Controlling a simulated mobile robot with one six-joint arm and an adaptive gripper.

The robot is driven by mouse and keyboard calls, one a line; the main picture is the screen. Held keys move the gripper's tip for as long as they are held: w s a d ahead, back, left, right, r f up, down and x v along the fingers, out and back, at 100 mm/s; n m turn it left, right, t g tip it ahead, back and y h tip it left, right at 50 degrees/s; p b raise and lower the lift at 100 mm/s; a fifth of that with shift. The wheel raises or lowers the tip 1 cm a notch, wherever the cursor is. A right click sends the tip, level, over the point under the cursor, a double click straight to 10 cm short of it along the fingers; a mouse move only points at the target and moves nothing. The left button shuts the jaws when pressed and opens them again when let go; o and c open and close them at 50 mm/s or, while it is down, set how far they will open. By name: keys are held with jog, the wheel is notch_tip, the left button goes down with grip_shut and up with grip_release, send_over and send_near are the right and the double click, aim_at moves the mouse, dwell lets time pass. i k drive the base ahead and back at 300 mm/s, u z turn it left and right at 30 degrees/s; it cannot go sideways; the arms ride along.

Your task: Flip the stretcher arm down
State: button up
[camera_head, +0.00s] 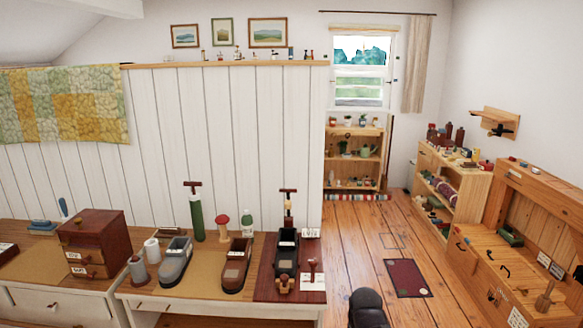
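No part is plainly marked as the stretcher arm, and small labels are unreadable. On the right of the near table, a dark red-brown board (262,288) carries a black shoe-like device (286,262) with a small pale label. An upright post with a dark T-shaped handle (288,191) rises behind it. A smaller brown T-shaped piece (312,268) stands at its right; I cannot tell whether either is the stretcher arm. A dark rounded shape at the bottom edge, right of the table, looks like part of my arm. My gripper's fingers do not show.
A grey shoe (175,262), a brown shoe (236,268) and a green cylinder with a T-handle (196,215) stand left of the device. A small drawer chest (95,243) is further left. Wooden floor lies open to the right, with a dark red mat (408,278).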

aim_at(288, 202)
jog(key=z, duration=1)
jog(key=i, duration=3.3)
jog(key=z, duration=0.05)
